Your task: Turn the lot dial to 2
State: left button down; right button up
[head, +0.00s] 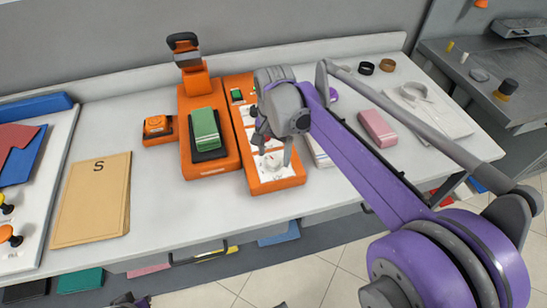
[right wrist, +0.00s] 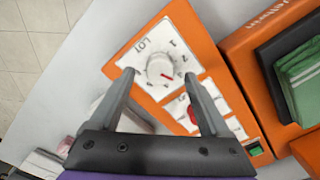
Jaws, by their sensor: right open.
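The lot dial (head: 271,161) is a round white knob on the white face of an orange control unit (head: 277,186). In the right wrist view the dial (right wrist: 160,68) sits beside the printed word LOT, with numerals around it that are partly blurred. Its red mark points to the lower right in that view, toward a numeral I cannot read surely. My right gripper (head: 275,152) is open over the dial. In the right wrist view its fingertips (right wrist: 159,75) appear on either side of the knob; contact is not clear. A dark part at the head view's bottom edge may be my left gripper (head: 128,300).
A red knob (right wrist: 193,114) sits farther along the same panel. An orange machine (head: 212,170) with a green stack (head: 205,128) stands close to the left. A tan folder (head: 92,199) lies farther left.

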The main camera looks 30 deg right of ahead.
jog(key=shift+f, duration=1)
jog(key=shift+c, duration=0.2)
grip_shut()
jog(key=shift+n, duration=0.4)
jog(key=n, duration=0.3)
jog(key=shift+n+p, duration=0.3)
jog(key=shift+n, duration=2.2)
